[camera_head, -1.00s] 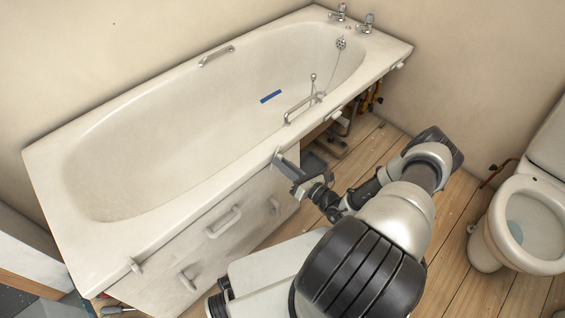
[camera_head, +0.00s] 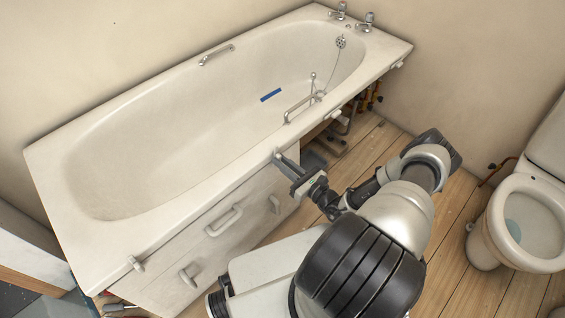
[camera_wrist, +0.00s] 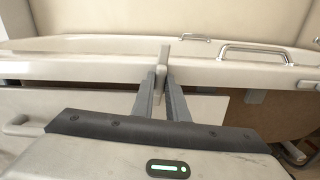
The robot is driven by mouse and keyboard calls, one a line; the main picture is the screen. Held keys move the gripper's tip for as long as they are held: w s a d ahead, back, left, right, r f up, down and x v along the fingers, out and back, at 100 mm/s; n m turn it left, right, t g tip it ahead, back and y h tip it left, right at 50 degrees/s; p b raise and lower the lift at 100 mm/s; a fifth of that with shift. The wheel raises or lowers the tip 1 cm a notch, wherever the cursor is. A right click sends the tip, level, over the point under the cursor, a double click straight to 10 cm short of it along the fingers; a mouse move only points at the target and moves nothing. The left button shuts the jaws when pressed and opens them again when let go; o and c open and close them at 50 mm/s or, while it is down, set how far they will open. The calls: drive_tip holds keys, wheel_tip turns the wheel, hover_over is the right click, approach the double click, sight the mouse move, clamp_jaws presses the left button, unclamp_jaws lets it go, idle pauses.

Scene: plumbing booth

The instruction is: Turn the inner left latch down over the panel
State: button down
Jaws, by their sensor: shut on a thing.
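The inner left latch (camera_wrist: 163,66) is a small pale bar on the bath's front rim. In the wrist view it stands nearly upright, its top above the rim edge and its lower part between my fingers. My gripper (camera_wrist: 161,90) is shut on it, one finger on each side. In the head view my gripper (camera_head: 287,166) is at the rim, above the right end of the white panel (camera_head: 240,235), and mostly hides the latch (camera_head: 278,154). The panel stands under the rim and has pale handles. The latch's lower end is hard to make out.
Another latch (camera_head: 136,264) is at the rim's left end, and more (camera_head: 335,115) are to the right. Right of the panel, the space under the bath is open, with pipes (camera_head: 371,98). A grab rail (camera_head: 303,105) stands on the rim. A toilet (camera_head: 520,220) is at right.

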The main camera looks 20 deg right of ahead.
drive_tip(key=c, duration=1.8)
unclamp_jaws()
drive_tip(key=shift+o, duration=0.2)
drive_tip(key=p+v, duration=0.2)
drive_tip(key=v, duration=1.5)
drive_tip(key=shift+s, duration=0.25)
drive_tip(key=shift+d, duration=0.15)
